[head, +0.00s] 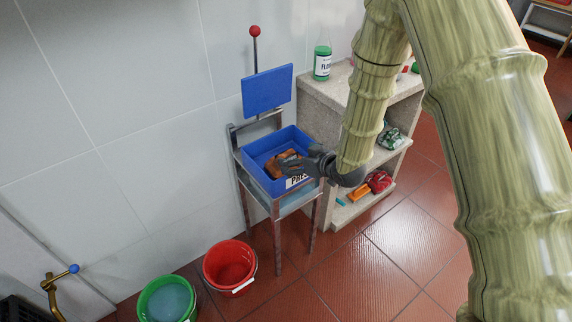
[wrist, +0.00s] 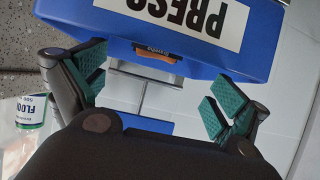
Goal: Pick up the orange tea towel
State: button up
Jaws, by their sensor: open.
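An orange-brown bundle (head: 283,160), which looks like the orange tea towel, lies in the blue bin (head: 256,168) labelled PRESS. Its folds are too small to make out, and my gripper partly covers it. My gripper (head: 297,163) is at the bin's right side, with its fingers close to the bundle. In the wrist view my gripper (wrist: 157,90) is open and empty, its green-padded fingers wide apart. The blue bin (wrist: 100,25) with its upside-down label fills the top there. A small orange patch (wrist: 155,55) shows at the bin's edge; I cannot tell whether it is the towel.
The bin sits on a metal stand with a blue panel (head: 267,90) behind. A stone shelf unit (head: 322,97) stands close on the right, with a bottle (head: 322,61) on top and an orange item (head: 359,193) low down. Red (head: 230,266) and green (head: 166,300) buckets stand in front.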

aim_at(287, 153)
jog(key=shift+w+d+x, duration=0.1)
jog(key=shift+x, duration=1.6)
jog(key=shift+w+d+x, duration=0.1)
jog(key=shift+x, duration=1.6)
jog(key=shift+c, duration=0.2)
jog(key=shift+r, duration=0.1)
jog(key=c, duration=1.6)
